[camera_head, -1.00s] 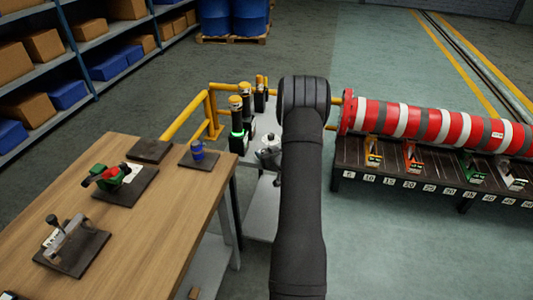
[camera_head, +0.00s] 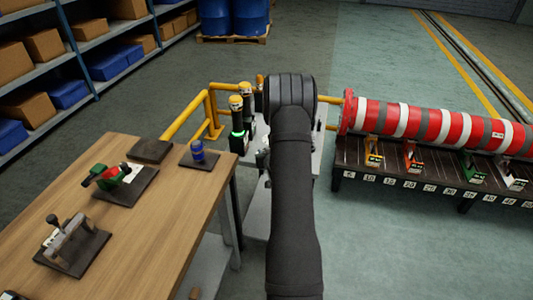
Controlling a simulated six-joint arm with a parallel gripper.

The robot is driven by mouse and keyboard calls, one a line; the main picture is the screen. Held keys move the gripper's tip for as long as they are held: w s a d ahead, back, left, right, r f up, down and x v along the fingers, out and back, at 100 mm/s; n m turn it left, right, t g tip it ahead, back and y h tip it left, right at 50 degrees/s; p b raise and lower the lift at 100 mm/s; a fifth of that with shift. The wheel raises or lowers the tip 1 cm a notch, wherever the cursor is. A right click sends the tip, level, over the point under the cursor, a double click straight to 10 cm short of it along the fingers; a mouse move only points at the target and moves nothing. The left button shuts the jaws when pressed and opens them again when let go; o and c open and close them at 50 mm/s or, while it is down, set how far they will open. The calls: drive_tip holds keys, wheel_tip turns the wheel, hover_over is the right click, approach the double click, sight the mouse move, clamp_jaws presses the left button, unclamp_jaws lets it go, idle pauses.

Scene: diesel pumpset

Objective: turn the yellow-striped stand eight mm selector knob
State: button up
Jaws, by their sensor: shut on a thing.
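Dark posts with yellow bands stand on the grey-white table behind the workbench. The nearest post (camera_head: 237,118) has a lit green ring, and another post (camera_head: 246,98) stands just behind it. A third yellow top shows farther back, partly covered by my arm. I cannot tell which one is the yellow-striped stand, and I cannot make out the selector knob. A small pale metal piece shows at the left edge of my arm, too covered to identify. My gripper is hidden behind my dark arm, so its jaws and anything in them are not visible.
A wooden workbench (camera_head: 150,240) at left holds several fixtures on dark plates. A yellow rail (camera_head: 186,117) runs behind it. A red-and-white striped cylinder (camera_head: 430,124) lies over a dark rack with numbered labels at right. Open floor (camera_head: 400,250) lies at front right.

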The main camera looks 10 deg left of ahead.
drive_tip(key=m+h, duration=0.2)
drive_tip(key=m+t+h, duration=0.1)
drive_tip(key=m+h, duration=0.1)
drive_tip(key=shift+s+a+h, duration=0.15)
drive_tip(key=shift+a+h, duration=0.15)
drive_tip(key=shift+a, duration=0.1)
drive_tip(key=shift+m+h, duration=1.1)
drive_tip(key=shift+h, duration=0.2)
drive_tip(key=shift+m+h, duration=0.4)
drive_tip(key=o, duration=1)
wheel_tip(320, 180, up, 5)
drive_tip(key=shift+d+f, duration=0.15)
drive_tip(key=d+r, duration=0.2)
drive_tip(key=d, duration=0.1)
drive_tip(key=s+d+r, duration=0.1)
drive_tip(key=d+r, duration=0.1)
drive_tip(key=d, duration=0.2)
drive_tip(key=s+d+r, duration=0.1)
drive_tip(key=d+r, duration=0.1)
drive_tip(key=d, duration=0.2)
drive_tip(key=shift+s+r, duration=0.2)
drive_tip(key=shift+s, duration=0.05)
